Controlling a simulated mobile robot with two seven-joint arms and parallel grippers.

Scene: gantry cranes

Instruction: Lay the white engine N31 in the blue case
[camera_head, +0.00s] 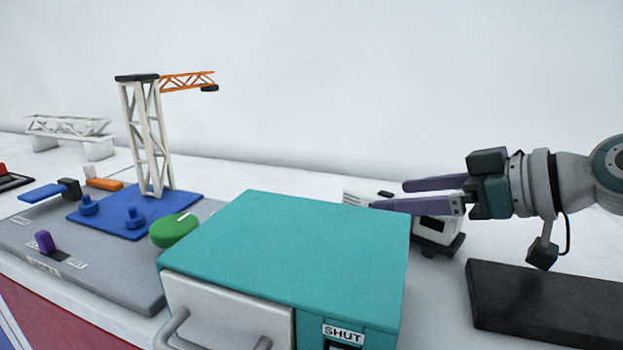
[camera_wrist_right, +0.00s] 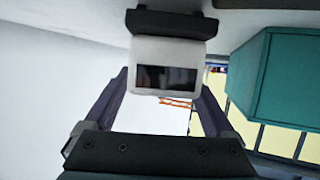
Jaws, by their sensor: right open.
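A white engine (camera_head: 433,228) with a dark window and a black base stands on the white table behind the teal box, partly hidden by the box and my gripper. Its number cannot be read. It also shows in the right wrist view (camera_wrist_right: 148,52), its dark window facing the camera. My right gripper (camera_head: 388,195) is open, its two purple fingers stretched left at the engine's upper part. In the right wrist view the fingers (camera_wrist_right: 163,90) lie on either side of the engine, with gaps showing. I cannot make out a blue case. My left gripper is out of view.
A teal box (camera_head: 290,240) with a handled front and a "SHUT" label stands close to the engine. A black slab (camera_head: 545,305) lies at right. A crane (camera_head: 148,135) with an orange jib stands on a blue plate at left, beside a green knob (camera_head: 175,230).

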